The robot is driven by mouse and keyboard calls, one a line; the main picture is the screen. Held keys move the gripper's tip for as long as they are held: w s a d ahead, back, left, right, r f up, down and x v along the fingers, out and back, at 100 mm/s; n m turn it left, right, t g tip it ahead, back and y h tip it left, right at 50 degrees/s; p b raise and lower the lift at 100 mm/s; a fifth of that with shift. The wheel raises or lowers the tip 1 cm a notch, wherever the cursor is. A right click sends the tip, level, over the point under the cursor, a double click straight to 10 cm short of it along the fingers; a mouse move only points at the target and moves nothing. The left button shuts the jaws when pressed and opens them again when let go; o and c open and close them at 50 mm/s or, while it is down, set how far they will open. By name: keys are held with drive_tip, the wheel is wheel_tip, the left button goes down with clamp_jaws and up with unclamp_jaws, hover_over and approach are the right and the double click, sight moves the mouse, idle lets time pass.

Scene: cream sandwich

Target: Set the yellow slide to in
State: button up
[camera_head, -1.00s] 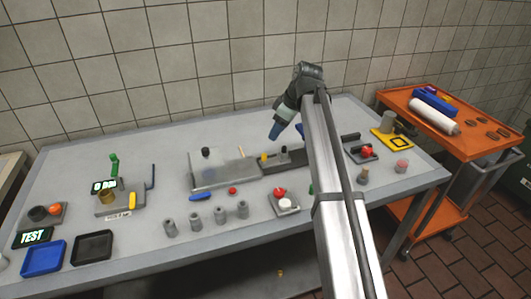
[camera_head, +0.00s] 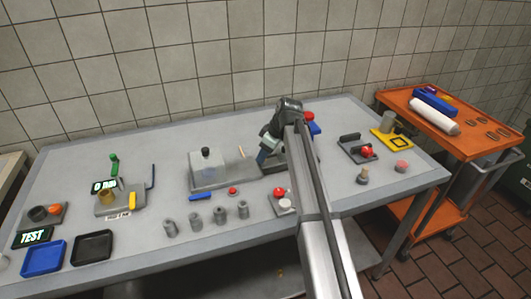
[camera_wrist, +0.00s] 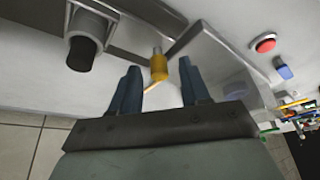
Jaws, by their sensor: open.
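The yellow slide (camera_wrist: 158,67) is a small yellow knob with a metal tip, seen in the wrist view at a grey bar beside a clear box (camera_wrist: 225,75). My gripper (camera_wrist: 160,72) is open, with blue-grey fingers on both sides of the knob in that view. I cannot tell whether they touch it. In the head view my gripper (camera_head: 263,157) is low over the grey block right of the clear box, and it hides the yellow slide there.
A black knob (camera_wrist: 84,47) stands near the slide. The clear box with a black knob (camera_head: 206,153) is just left of my gripper. A red button (camera_head: 232,190), a blue piece (camera_head: 200,197) and several grey cylinders (camera_head: 195,220) stand in front. Free table lies behind.

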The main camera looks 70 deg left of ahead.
clamp_jaws()
idle(0.4)
